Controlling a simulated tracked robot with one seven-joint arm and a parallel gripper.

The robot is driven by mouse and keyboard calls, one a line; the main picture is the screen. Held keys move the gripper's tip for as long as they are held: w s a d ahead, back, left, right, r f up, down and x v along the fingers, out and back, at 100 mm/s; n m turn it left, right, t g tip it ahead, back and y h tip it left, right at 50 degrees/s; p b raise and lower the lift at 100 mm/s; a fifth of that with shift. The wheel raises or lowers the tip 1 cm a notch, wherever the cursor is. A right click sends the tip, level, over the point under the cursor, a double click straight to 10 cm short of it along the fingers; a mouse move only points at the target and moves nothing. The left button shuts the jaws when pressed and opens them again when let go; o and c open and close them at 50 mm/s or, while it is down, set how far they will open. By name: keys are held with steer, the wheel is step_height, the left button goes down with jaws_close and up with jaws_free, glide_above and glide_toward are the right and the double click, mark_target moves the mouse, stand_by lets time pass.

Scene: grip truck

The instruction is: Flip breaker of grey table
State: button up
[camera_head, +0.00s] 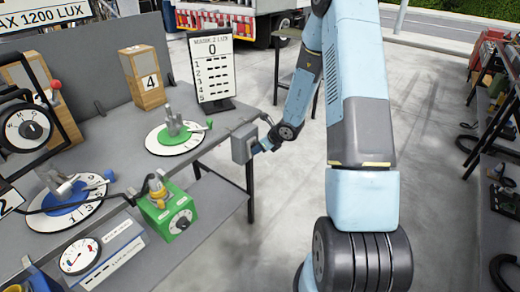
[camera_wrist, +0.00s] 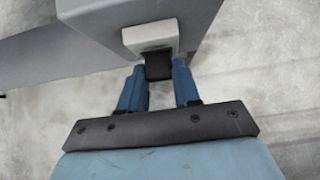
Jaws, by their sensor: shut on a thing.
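The grey table (camera_head: 108,142) fills the left of the head view. The breaker is a grey box (camera_head: 243,144) fixed at the table's right edge. In the wrist view the grey box (camera_wrist: 195,22) is at the top, with a pale plate (camera_wrist: 150,36) and a black switch lever (camera_wrist: 159,68) sticking out towards me. My gripper (camera_head: 262,147) is right beside the box. In the wrist view its blue fingers (camera_wrist: 158,76) stand either side of the black lever, shut on it. The head view does not show the lever clearly.
A green box with a dial (camera_head: 170,212) sits at the table's front edge. Round dials (camera_head: 178,138), a wooden block (camera_head: 145,80) and a score board (camera_head: 212,68) stand on the table. A cluttered rack (camera_head: 500,130) is at right. The floor between is clear.

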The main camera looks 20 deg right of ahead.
stand_by(0.3)
steer(key=o, duration=1.1)
steer(key=shift+c, duration=0.2)
steer(key=v, duration=1.3)
steer(key=shift+s+r, duration=0.2)
